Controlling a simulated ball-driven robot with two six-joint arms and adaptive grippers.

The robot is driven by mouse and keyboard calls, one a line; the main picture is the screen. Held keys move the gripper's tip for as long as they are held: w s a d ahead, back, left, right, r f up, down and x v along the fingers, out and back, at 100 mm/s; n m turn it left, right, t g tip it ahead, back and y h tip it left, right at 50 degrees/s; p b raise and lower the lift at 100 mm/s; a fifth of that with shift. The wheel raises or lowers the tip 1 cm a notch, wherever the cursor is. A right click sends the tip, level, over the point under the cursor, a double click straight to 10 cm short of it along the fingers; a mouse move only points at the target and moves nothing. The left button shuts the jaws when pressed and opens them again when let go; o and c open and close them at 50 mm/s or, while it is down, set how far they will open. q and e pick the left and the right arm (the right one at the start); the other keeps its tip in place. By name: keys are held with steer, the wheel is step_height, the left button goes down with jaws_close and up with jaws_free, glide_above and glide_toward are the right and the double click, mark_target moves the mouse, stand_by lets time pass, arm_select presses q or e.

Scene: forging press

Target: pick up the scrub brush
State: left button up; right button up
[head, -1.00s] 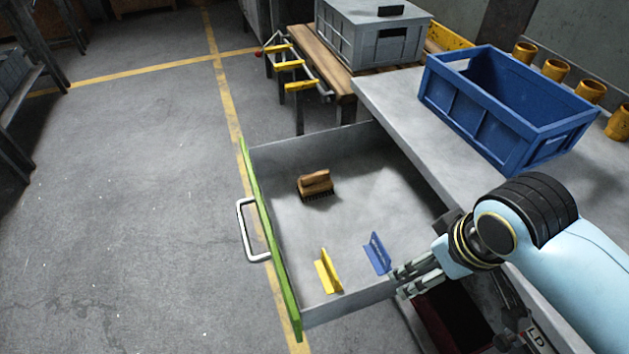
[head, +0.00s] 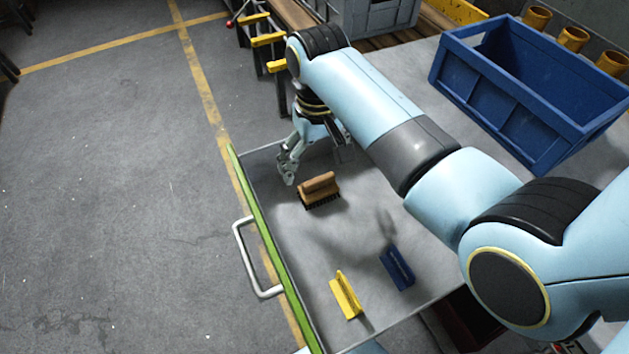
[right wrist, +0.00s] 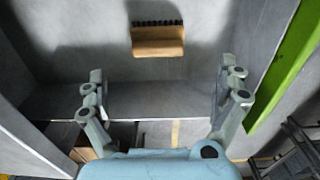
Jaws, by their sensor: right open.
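The scrub brush (head: 319,188) has a brown wooden body and dark bristles. It lies bristles down on the floor of the open drawer (head: 325,245), toward the far end. It also shows in the right wrist view (right wrist: 158,39), at the top and beyond the fingertips. My right gripper (head: 288,172) points down at the drawer's far end, just left of and behind the brush, apart from it. In the right wrist view the fingers (right wrist: 161,82) are spread wide with nothing between them. My left gripper is not in view.
A yellow bracket (head: 345,295) and a blue bracket (head: 397,268) stand in the near part of the drawer. The drawer's green front (head: 262,230) has a metal handle (head: 243,262). A blue crate (head: 530,90) stands on the worktop. Open floor lies left.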

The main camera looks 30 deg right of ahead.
mark_target(319, 179)
step_height(319, 179, down, 3)
steer(key=shift+s+r, duration=0.1)
steer(key=shift+r, duration=0.1)
steer(key=shift+f+b, duration=0.3)
steer(key=f, duration=0.2)
steer(key=f+b, duration=0.1)
steer(key=f, duration=0.1)
steer(key=shift+d+f, duration=0.2)
steer(key=shift+f, duration=0.35)
steer(key=c, duration=0.6)
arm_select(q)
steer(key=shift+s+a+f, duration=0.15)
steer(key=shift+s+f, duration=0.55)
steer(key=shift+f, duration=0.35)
arm_select(e)
steer(key=c, duration=0.7)
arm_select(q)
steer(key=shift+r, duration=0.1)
arm_select(e)
steer(key=shift+r, duration=0.2)
